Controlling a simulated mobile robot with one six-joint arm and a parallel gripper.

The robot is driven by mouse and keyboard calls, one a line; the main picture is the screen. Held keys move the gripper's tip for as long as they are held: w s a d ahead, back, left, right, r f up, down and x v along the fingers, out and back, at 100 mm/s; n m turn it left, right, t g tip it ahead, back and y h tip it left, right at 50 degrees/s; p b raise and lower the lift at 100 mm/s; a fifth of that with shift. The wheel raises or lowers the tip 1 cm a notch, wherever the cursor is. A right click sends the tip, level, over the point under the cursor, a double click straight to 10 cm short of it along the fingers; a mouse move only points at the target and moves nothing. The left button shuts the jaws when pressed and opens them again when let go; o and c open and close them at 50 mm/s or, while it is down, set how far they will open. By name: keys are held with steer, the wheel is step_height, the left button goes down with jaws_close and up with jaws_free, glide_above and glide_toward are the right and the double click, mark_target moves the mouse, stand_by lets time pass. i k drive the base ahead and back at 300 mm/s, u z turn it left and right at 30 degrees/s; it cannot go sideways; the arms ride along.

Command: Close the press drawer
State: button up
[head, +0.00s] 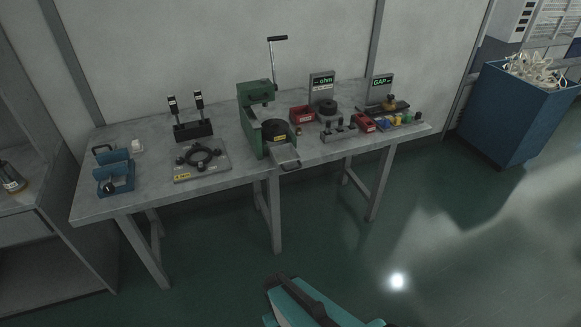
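The green press (255,95) stands on the workbench, with a black T-shaped lever on top. Its grey drawer (285,156) sticks out at the front of the press base, with its handle (291,165) over the bench's front edge. A round dark part (275,130) sits on the press just behind the drawer. Too small to tell what, if anything, lies in the drawer. My gripper is not recognisable in this view; only a teal and black part of my own body shows at the bottom, well in front of the bench.
On the workbench (150,195), a blue fixture (115,178) and a ring fixture (202,156) stand left of the press. Red bins (302,114) and an ohm display (322,84) stand right. A blue crate (515,115) stands far right. The floor before the bench is clear.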

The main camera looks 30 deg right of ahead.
mark_target(286, 158)
steer(key=u, duration=0.4)
steer(key=k, duration=1.05)
steer(key=u, duration=0.65)
steer(key=i, duration=1)
